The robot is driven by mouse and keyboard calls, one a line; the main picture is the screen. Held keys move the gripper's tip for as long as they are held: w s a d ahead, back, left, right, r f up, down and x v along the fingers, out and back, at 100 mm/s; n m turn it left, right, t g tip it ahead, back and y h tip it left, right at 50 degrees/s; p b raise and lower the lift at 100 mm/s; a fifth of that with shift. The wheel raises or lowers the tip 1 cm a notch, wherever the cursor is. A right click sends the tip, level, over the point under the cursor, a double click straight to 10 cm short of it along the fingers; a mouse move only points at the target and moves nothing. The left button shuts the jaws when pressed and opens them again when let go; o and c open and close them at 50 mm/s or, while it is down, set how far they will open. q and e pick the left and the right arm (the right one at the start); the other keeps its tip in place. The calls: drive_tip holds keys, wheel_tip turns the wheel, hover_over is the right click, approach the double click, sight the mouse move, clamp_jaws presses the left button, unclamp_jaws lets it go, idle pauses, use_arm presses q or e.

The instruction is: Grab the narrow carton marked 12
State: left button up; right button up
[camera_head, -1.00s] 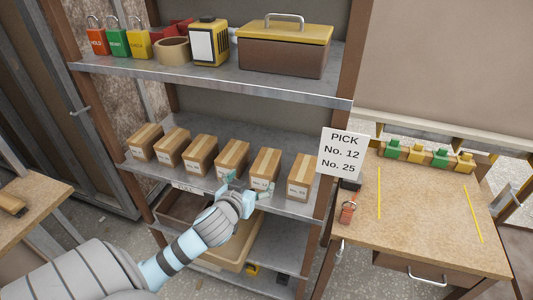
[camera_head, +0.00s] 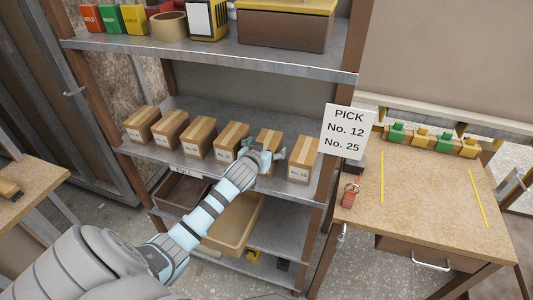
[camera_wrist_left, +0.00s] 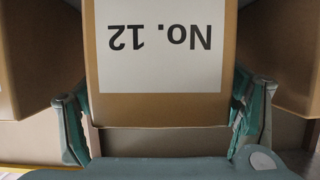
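The carton marked No. 12 (camera_head: 269,138) stands upright on the middle shelf, fifth from the left in a row of brown cartons. In the left wrist view its white label (camera_wrist_left: 155,60) reads "No. 12" upside down. My left gripper (camera_head: 266,157) is at the carton's front and partly hides it in the head view. In the left wrist view the gripper's fingers (camera_wrist_left: 162,95) are spread, one on each side of the carton's lower front. They are very close to its sides; I cannot tell whether they touch. My right gripper is not in view.
Neighbouring cartons (camera_head: 234,141) (camera_head: 304,158) stand close on both sides, with narrow gaps. The upper shelf (camera_head: 200,58) overhangs the row. A tan bin (camera_head: 232,222) sits below. A sign (camera_head: 345,130) reading "PICK No. 12 No. 25" stands right of the shelf, before a workbench (camera_head: 425,200).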

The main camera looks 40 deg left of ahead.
use_arm(q)
drive_tip(key=shift+s, duration=0.1)
drive_tip(key=c, duration=1.2)
drive_tip(key=shift+r, duration=0.1)
drive_tip(key=shift+c, duration=0.7)
drive_tip(key=shift+r, duration=0.1)
